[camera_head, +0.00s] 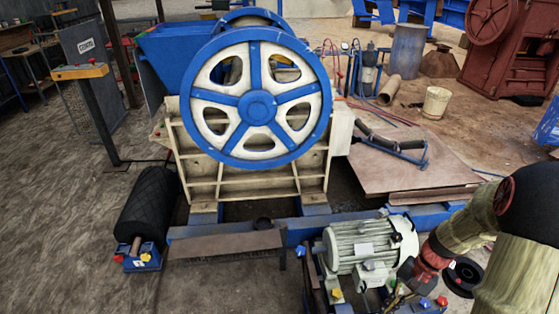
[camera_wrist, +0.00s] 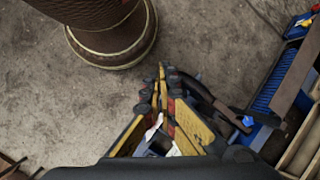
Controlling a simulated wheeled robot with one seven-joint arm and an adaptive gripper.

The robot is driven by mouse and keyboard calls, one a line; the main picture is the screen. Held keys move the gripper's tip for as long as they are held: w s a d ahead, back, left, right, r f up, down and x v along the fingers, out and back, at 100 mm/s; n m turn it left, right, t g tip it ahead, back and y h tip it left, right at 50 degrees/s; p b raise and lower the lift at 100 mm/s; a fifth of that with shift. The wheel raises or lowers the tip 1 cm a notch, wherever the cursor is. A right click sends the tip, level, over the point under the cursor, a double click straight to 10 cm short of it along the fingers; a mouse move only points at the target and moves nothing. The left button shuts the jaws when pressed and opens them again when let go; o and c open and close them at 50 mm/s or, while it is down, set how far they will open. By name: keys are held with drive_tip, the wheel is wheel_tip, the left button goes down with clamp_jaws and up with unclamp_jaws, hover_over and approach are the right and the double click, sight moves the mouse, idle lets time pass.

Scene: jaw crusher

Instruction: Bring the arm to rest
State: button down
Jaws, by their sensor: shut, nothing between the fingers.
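My arm reaches in from the right edge in the head view, bent, with its end low beside the grey electric motor (camera_head: 368,247). My gripper (camera_head: 394,301) shows there only in part, near the bottom edge, and its fingertips are hard to make out. In the wrist view my gripper (camera_wrist: 161,78) points up the picture, its yellow and black fingers closed together and empty. Bare brown ground lies beyond the fingertips. I cannot tell whether the gripper touches anything.
The jaw crusher's blue and white flywheel (camera_head: 258,98) stands at centre. A black roller (camera_head: 147,208) is at left. A brown plate (camera_head: 415,172) and a bucket (camera_head: 436,103) are at right. A blue frame part (camera_wrist: 272,88) lies right in the wrist view.

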drive_tip(key=s+a+r+n+t+h+p, duration=0.1)
drive_tip(key=s+a+r+n+t, duration=0.1)
drive_tip(key=r, duration=0.8)
drive_tip(key=s+a+r+n+t+h+p, duration=0.1)
drive_tip(key=s+a+r+n+t+h, duration=0.1)
drive_tip(key=a+r, duration=0.5)
drive_tip(key=s+a+r+n+t+h+p, duration=0.1)
drive_tip(key=s+a+r+n+t, duration=0.2)
drive_tip(key=r, duration=1.1)
drive_tip(key=shift+s+a+r+n+t+h, duration=0.4)
drive_tip(key=shift+s+a+n, duration=0.4)
drive_tip(key=shift+n, duration=0.2)
